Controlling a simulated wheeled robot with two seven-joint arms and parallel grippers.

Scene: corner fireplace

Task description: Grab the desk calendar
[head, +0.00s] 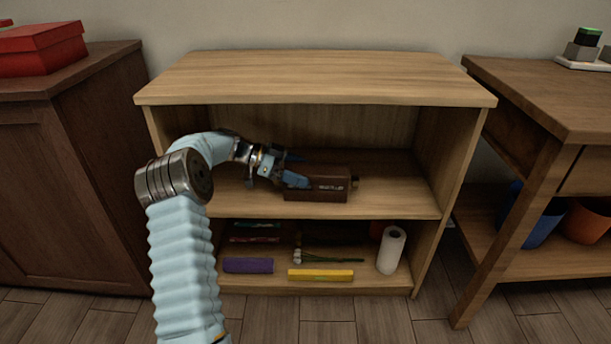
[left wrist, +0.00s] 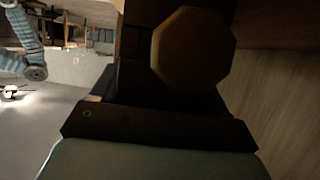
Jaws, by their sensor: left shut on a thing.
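The desk calendar (head: 322,188) is a dark brown block with small pale lettering on its front and a small knob at its right end. It is at the middle shelf of the light wooden bookcase, and I cannot tell whether it touches the board. My left gripper (head: 290,179) reaches in from the left and is shut on the calendar's left end. In the left wrist view, a brown octagonal knob of the calendar (left wrist: 190,48) shows close up beside the dark gripper parts. The grip itself is partly hidden. My right gripper is out of view.
The bookcase (head: 310,72) has a clear top. Its lower shelf holds a paper roll (head: 391,250), a purple item (head: 248,265), a yellow item (head: 320,275) and other small things. A dark cabinet (head: 60,190) stands left, a wooden table (head: 560,95) right.

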